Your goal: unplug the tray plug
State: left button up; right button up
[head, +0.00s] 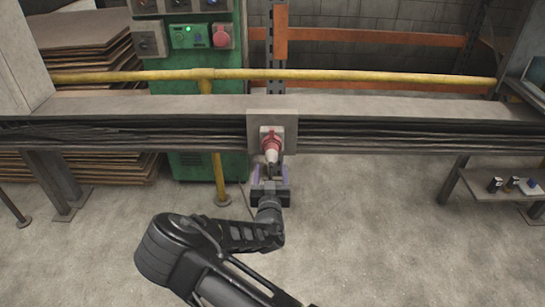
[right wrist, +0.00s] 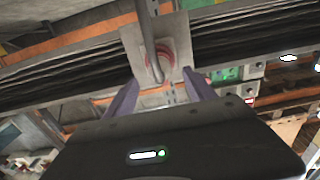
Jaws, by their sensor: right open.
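The tray plug (head: 271,153) is red and white and sits in a socket on a square grey plate (head: 289,121) on the front of the cable tray. In the right wrist view the red plug (right wrist: 168,52) shows on the plate, partly covered by a grey cable. My right gripper (head: 270,172) is just below the plug in the head view, with its purple fingers open. In the right wrist view the two fingers (right wrist: 160,88) stand apart, with the plug beyond and between them. I see no grip on it. My left gripper is not in view.
The long cable tray (head: 380,135) runs across the view, with a yellow rail (head: 350,76) behind it. A green cabinet (head: 195,84) with a red socket stands behind left. A low shelf (head: 500,187) with small items is at right. The floor in front is clear.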

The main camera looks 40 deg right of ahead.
aim_at(271, 154)
jog(key=b+x, duration=0.2)
jog(key=x, duration=0.5)
jog(key=shift+w+d+f, duration=0.15)
jog(key=shift+d, duration=0.05)
jog(key=shift+w+d+b, duration=0.35)
jog(key=shift+w+b, duration=0.05)
jog(key=shift+w, duration=0.1)
dwell(0.9)
grip_shut()
dwell(0.7)
jog(key=shift+s+a, duration=0.1)
jog(key=shift+s, duration=0.05)
jog(key=shift+p+v, duration=0.4)
jog(key=shift+v, duration=2.4)
